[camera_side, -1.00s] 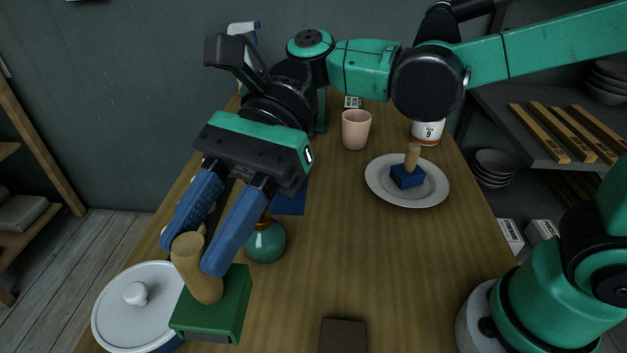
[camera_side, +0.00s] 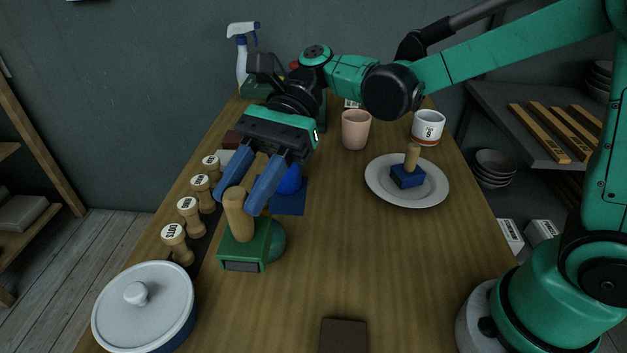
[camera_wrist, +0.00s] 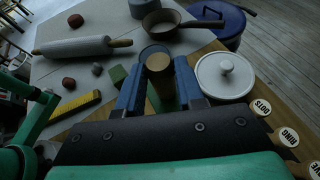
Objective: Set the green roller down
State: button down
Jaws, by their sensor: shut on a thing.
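The green roller is a green block (camera_side: 243,250) with an upright wooden handle (camera_side: 237,213). My gripper (camera_side: 242,196) is shut on the handle from above, with a blue finger on each side. The block is upright over the left-middle of the table; I cannot tell whether its underside touches the wood. In the wrist view the handle (camera_wrist: 160,92) shows between the fingers, and most of the block is hidden.
Several labelled wooden stamps (camera_side: 187,212) line the left edge. A lidded pot (camera_side: 143,300) stands front left. A plate (camera_side: 430,197) holds a blue-based roller (camera_side: 407,176). The middle front table is clear up to a dark block (camera_side: 343,335).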

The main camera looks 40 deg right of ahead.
notch_tip(320, 180, down, 12)
jog(key=shift+f, duration=0.15)
dwell(0.3)
jog(key=shift+f, duration=0.65)
jog(key=c, duration=0.5)
grip_release()
jog(key=shift+c, duration=0.2)
jog(key=shift+r, duration=0.15)
